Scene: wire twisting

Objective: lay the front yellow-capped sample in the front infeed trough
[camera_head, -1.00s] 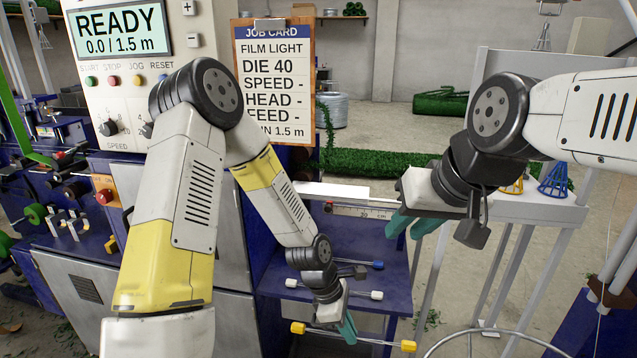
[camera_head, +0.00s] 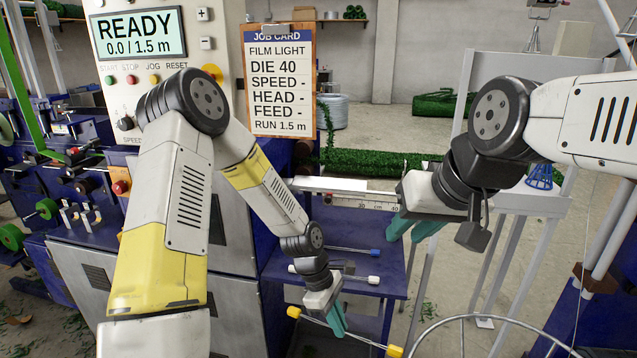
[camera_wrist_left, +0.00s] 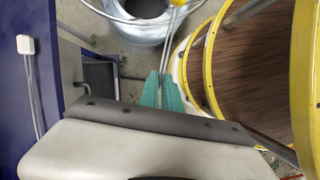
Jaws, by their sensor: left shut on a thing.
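The yellow-capped sample (camera_head: 394,351) is a thin rod with a yellow cap at each end. It slants down to the right in the head view, beyond the blue table's front edge. My left gripper (camera_head: 338,322) has its teal fingers shut on the rod between the caps. In the left wrist view the fingers (camera_wrist_left: 162,92) meet around the rod, with a yellow cap (camera_wrist_left: 178,3) at the top edge. My right gripper (camera_head: 415,230) hangs with its teal fingers apart and empty. I cannot make out the front infeed trough.
A blue-capped sample (camera_head: 373,252) and a white-capped sample (camera_head: 373,280) lie on the blue table (camera_head: 395,270). A metal ring (camera_head: 480,318) is at the lower right. A yellow-hooped frame (camera_wrist_left: 195,70) stands close to the fingers. Blue machinery (camera_head: 85,225) stands at the left.

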